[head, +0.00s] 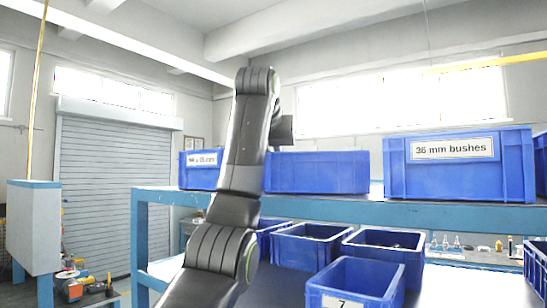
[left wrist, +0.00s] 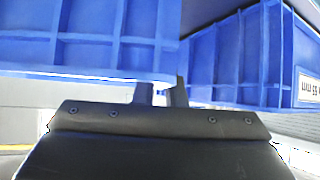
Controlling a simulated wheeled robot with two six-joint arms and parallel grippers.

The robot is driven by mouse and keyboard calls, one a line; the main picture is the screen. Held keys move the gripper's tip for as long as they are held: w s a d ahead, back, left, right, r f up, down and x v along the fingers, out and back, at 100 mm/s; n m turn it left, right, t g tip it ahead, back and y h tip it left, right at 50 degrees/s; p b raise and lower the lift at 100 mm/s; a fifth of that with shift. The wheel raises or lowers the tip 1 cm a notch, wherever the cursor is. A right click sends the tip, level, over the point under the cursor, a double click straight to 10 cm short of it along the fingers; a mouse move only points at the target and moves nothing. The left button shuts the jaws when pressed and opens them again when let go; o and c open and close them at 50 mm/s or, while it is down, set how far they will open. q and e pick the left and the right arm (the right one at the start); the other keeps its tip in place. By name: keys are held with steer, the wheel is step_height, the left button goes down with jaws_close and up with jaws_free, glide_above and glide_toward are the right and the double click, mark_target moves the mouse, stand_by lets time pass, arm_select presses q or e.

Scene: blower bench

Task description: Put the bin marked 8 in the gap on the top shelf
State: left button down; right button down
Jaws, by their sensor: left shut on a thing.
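A plain blue bin (head: 317,173) stands at the top shelf (head: 320,208), between two other bins. I cannot see a number on it, and its left end is partly behind my arm. In the left wrist view, my left gripper (left wrist: 161,94) is shut at the lower picture edge of a ribbed blue bin (left wrist: 95,35), which seems to be this same bin. I cannot tell whether its base rests fully on the shelf. In the head view the left fingers are hidden behind my arm. My right gripper is not in view.
A labelled bin (head: 198,172) sits left on the top shelf. A bin marked "36 mm bushes" (head: 458,165) sits right, with a narrow space before it. Below are open bins, including one marked 7 (head: 355,284), and another (head: 306,246). A shutter door (head: 110,190) stands behind left.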

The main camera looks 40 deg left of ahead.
arm_select(q)
steer(key=c, duration=1.5)
jaws_free()
steer(key=shift+r, duration=0.2)
steer(key=shift+s+d+r+b, duration=0.2)
steer(key=shift+s+b, duration=0.2)
steer(key=shift+b, duration=0.2)
steer(key=shift+s+d+r+b, duration=0.1)
steer(key=shift+s+d+b, duration=0.1)
steer(key=shift+s+b, duration=0.3)
steer(key=b+v, duration=0.2)
steer(key=v, duration=0.8)
steer(key=shift+w+r+b, duration=0.15)
steer(key=shift+r+b, duration=0.1)
steer(key=shift+b, duration=0.1)
